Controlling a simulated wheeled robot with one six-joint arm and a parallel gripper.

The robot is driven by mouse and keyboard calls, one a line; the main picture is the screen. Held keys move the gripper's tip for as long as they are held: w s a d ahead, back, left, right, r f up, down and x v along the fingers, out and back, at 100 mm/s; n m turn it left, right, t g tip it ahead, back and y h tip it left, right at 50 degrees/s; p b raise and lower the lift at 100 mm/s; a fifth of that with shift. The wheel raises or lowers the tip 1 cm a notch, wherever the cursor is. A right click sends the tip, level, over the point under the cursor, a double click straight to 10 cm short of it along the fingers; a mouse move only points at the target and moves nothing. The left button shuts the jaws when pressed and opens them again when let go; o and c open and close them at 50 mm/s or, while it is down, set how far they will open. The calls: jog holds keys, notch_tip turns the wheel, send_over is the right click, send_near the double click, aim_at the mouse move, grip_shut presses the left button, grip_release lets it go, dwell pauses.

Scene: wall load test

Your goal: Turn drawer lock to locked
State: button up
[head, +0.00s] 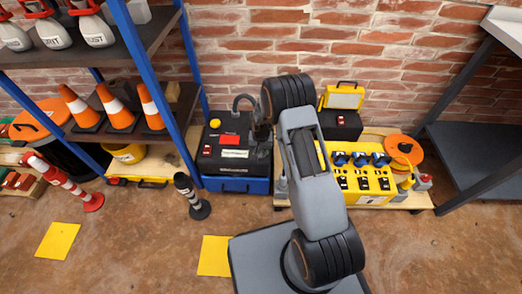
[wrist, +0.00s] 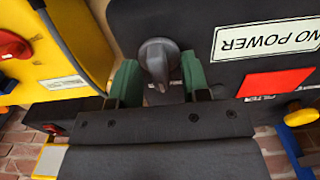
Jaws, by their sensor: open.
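The black unit (head: 222,150) stands on the floor against the brick wall, with a blue drawer-like base (head: 236,185) under it. In the wrist view a grey turn knob (wrist: 156,52) sits on the unit's black face, its grip ridge pointing roughly up and down in the picture. I cannot tell from a marking whether this knob is the drawer lock or which position it is in. My gripper (wrist: 160,76) is open, its green fingertips on either side of the knob; contact is not clear. In the head view my arm largely hides the gripper and the knob.
The unit bears a "NO POWER" label (wrist: 266,38), a red card (wrist: 277,82) and a yellow button (head: 215,123). A yellow power box (head: 372,195) stands close on the right. Blue-posted shelving (head: 163,75) is on the left. A black-and-grey post (head: 190,195) stands in front.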

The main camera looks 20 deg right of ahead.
grip_shut()
dwell(0.3)
jog(key=n+p, duration=0.1)
jog(key=n, duration=0.3)
jog(key=shift+n, duration=0.3)
jog(key=n, duration=0.4)
jog(key=shift+n+p, duration=0.3)
jog(key=n, duration=0.4)
jog(key=shift+n, duration=0.3)
jog(key=shift+n+p, duration=0.3)
jog(key=shift+n, duration=1.7)
